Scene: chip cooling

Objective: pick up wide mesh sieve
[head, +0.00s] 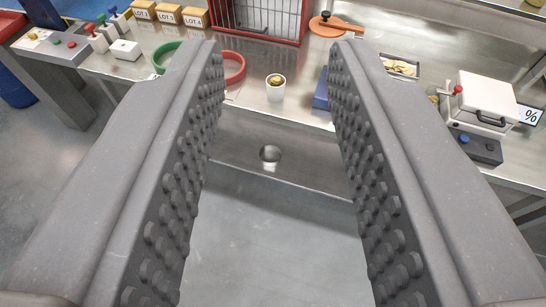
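My gripper (278,47) is open and empty, its two grey studded fingers wide apart over the front of a steel bench (300,110). A green ring-shaped rim (163,52) and a red ring-shaped rim (234,68) lie on the bench, partly hidden behind the left finger. They look like sieve rims, but I cannot make out their mesh or tell which is the wide mesh one. A white cup (276,92) with brown contents stands between the fingers in the picture, farther off and untouched.
A red-framed wire rack (262,18) stands behind. Labelled lot boxes (168,14) and a button panel (52,42) are at left. A blue block (321,98), a tray of chips (401,66) and a white lidded device (484,98) are at right. An orange round paddle (326,28) lies behind.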

